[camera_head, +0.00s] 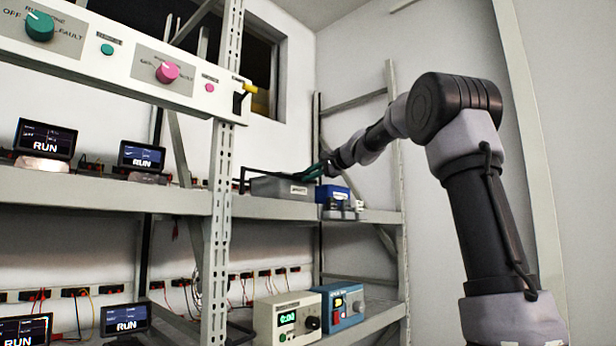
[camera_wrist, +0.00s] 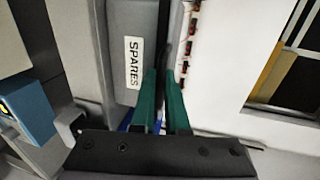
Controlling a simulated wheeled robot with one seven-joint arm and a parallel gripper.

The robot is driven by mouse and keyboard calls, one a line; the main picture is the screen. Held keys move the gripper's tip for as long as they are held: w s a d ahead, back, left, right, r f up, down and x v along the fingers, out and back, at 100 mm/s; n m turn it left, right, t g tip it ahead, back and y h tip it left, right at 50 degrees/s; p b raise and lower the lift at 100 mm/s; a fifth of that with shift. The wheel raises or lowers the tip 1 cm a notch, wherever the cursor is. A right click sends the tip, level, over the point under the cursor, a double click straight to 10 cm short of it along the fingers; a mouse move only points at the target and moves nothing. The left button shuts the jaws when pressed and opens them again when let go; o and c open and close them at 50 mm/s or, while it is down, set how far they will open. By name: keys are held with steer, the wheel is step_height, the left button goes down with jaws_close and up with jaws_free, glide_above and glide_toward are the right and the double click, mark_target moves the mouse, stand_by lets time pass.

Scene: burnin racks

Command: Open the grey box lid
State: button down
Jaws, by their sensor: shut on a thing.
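The grey box (camera_head: 283,188) sits on the middle shelf at its right end, with a white label on its front. In the wrist view the grey box (camera_wrist: 133,20) shows close up, its label reading SPARES. A dark thin edge runs along the top of the box, seemingly the lid; how far it stands open I cannot tell. My gripper (camera_head: 318,170) reaches in from the right at the top of the box. In the wrist view its green fingers (camera_wrist: 166,80) are close together at that edge, shut on what looks like the lid. The fingertips' contact is partly hidden.
A blue box (camera_head: 334,194) with small grey parts stands just right of the grey box. A rack upright (camera_head: 222,180) stands to its left. A panel with knobs (camera_head: 120,60) hangs above left. Instruments (camera_head: 287,318) stand on the shelf below.

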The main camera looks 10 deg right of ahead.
stand_by(0.8)
steer(key=s+a, duration=0.8)
steer(key=a, duration=0.3)
steer(key=c, duration=0.9)
jaws_free()
steer(key=v, duration=1)
steer(key=shift+s+d, duration=0.15)
steer(key=shift+s, duration=0.25)
